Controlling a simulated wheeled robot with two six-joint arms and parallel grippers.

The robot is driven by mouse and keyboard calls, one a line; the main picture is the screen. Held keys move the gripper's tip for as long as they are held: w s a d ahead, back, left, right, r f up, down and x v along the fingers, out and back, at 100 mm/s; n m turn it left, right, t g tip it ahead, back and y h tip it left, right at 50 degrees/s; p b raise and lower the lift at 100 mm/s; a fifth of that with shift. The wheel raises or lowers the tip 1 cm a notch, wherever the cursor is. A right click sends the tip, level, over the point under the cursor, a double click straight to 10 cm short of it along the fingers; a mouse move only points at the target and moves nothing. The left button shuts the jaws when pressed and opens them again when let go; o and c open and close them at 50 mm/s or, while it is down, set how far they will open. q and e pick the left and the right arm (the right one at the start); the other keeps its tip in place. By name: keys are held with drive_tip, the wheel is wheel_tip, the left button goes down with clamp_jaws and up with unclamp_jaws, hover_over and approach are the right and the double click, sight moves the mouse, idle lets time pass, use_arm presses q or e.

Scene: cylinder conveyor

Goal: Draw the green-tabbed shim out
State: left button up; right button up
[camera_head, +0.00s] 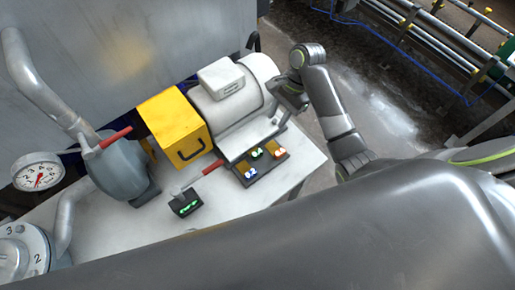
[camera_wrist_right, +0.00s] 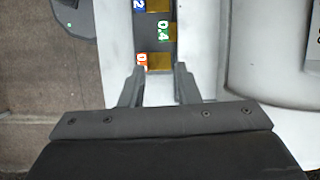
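The green-tabbed shim (camera_head: 257,153) lies in the middle of a dark tray (camera_head: 244,180), between a blue-tabbed shim (camera_head: 250,173) and an orange-tabbed shim (camera_head: 278,153). In the right wrist view the green tab (camera_wrist_right: 163,31) reads 0.4 beside a yellow strip. The orange tab (camera_wrist_right: 142,60) sits closest to my fingers there. My right gripper (camera_head: 283,118) is beside the motor, at the orange end of the tray. The green shim is beyond the fingertips. My left gripper is not in view.
A white motor (camera_head: 228,92) and a yellow box (camera_head: 173,125) stand behind the tray. A pump (camera_head: 122,168) and gauge (camera_head: 38,178) are farther left. The white table (camera_head: 225,205) is clear in front.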

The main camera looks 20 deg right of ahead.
drive_tip(key=b, duration=0.5)
approach(256, 153)
drive_tip(key=shift+m, duration=0.3)
drive_tip(key=x, duration=0.8)
drive_tip(key=shift+f, duration=0.35)
drive_tip(key=shift+c, duration=0.4)
clamp_jaws()
